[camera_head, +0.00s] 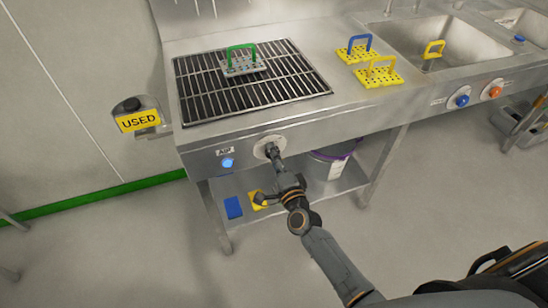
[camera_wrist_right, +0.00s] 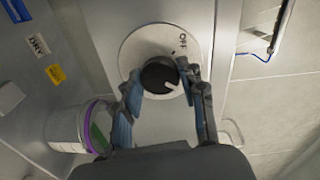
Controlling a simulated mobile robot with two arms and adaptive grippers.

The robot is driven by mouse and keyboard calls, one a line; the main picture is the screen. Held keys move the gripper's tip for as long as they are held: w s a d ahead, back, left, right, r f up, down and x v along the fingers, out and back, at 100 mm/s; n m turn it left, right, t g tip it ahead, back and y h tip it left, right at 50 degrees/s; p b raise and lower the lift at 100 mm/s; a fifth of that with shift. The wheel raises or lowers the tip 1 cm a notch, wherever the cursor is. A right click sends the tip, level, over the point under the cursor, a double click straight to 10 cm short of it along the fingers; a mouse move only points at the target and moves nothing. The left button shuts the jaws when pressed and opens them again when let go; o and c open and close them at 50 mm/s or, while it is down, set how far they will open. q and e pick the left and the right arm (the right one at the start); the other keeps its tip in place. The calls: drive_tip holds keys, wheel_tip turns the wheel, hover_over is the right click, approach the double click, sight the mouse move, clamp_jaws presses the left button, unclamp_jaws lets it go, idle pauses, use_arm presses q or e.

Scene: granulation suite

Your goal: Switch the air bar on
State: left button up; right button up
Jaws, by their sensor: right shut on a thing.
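The air control is a black knob (camera_wrist_right: 160,75) on a round white plate (camera_wrist_right: 135,48) marked OFF in the right wrist view. A white mark on the knob points toward the lower right of that view, away from the OFF lettering. In the head view the plate (camera_head: 262,148) sits on the front panel beside an AIR label (camera_head: 224,151) and a glowing blue light (camera_head: 227,163). My right gripper (camera_head: 272,150) is at the knob, and the right wrist view shows its fingers (camera_wrist_right: 160,92) closed on both sides of it. My left gripper is not in view.
A slatted grate (camera_head: 195,90) holds a grey perforated block with a green handle (camera_head: 243,65). Yellow blocks (camera_head: 378,78) stand beside the sink (camera_head: 450,50). A USED holder (camera_head: 138,121) is at left. A white bucket (camera_head: 328,168) stands on the lower shelf.

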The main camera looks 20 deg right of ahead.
drive_tip(key=shift+m, duration=0.8)
drive_tip(key=o, duration=1.2)
drive_tip(key=shift+c, duration=0.2)
drive_tip(key=s, duration=1.2)
drive_tip(key=shift+d, duration=0.25)
drive_tip(key=shift+f, duration=0.1)
